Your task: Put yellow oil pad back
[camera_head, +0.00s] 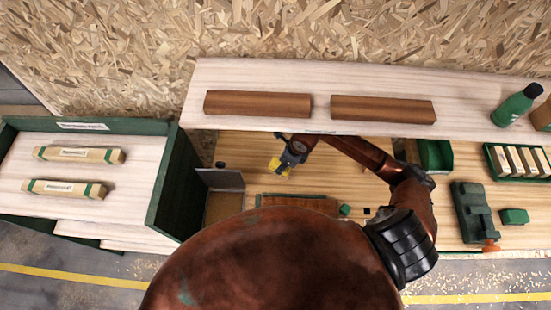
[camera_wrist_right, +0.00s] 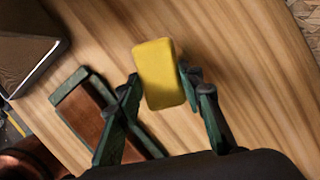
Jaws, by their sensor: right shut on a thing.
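The yellow oil pad (camera_wrist_right: 158,72) is a rounded block held between the two green fingers of my right gripper (camera_wrist_right: 160,80) in the wrist view. A shadow lies on the wooden bench below it, so it seems to be a little above the surface. In the head view the yellow pad (camera_head: 278,166) shows small beside my right gripper (camera_head: 284,162), under the shelf's front edge. A box with a raised grey lid (camera_head: 220,179) stands left of the gripper; its inside is partly hidden. My left gripper is not in view.
A brown piece with a green frame (camera_wrist_right: 82,108) lies beside the gripper on the bench. Above the bench, a pale shelf (camera_head: 318,82) carries two brown wooden bars. Green trays, a green bottle (camera_head: 517,105) and a dark green tool (camera_head: 471,212) stand at the right.

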